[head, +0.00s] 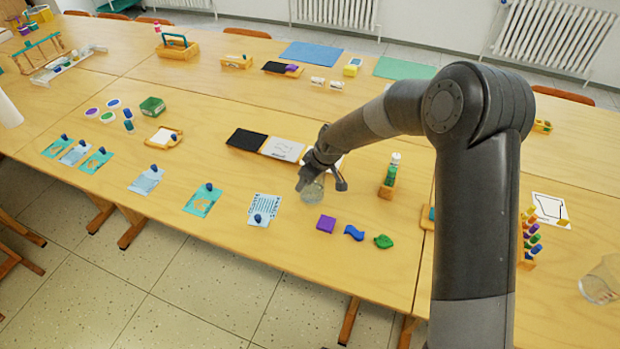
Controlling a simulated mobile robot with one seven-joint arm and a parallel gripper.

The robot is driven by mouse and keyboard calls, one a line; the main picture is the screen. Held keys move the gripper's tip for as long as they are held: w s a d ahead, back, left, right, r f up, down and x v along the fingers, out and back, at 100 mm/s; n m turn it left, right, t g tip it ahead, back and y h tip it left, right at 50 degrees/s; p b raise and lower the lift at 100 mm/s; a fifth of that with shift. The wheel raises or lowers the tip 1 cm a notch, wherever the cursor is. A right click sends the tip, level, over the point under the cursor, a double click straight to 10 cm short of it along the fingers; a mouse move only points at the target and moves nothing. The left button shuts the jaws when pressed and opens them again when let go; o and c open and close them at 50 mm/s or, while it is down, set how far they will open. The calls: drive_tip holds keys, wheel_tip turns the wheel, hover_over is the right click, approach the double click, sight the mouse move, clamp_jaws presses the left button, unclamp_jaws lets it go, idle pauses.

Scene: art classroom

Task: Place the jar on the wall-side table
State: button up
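A clear glass jar (312,193) shows at the near table (290,255), just below my gripper (321,184). The gripper points down, with its fingers beside and over the jar's upper part. I cannot tell whether the fingers touch the jar or whether it rests on the table. The wall-side table (215,75) is the far row of wooden tabletops, beyond a seam and nearer the radiators. Another clear glass vessel (598,284) is at the right edge of the picture; which of the two is the task's jar is not certain.
Around the gripper are a black board (246,139), a purple square (326,224), a blue wavy piece (354,233) and a wooden holder with a green bottle (389,182). On the far table, a blue mat (311,54) and a green mat (404,68) lie with bare wood left of them.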

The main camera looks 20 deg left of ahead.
drive_tip(key=shift+f, duration=0.3)
drive_tip(key=shift+f, duration=0.15)
drive_tip(key=o, duration=1.1)
drive_tip(key=v, duration=1.2)
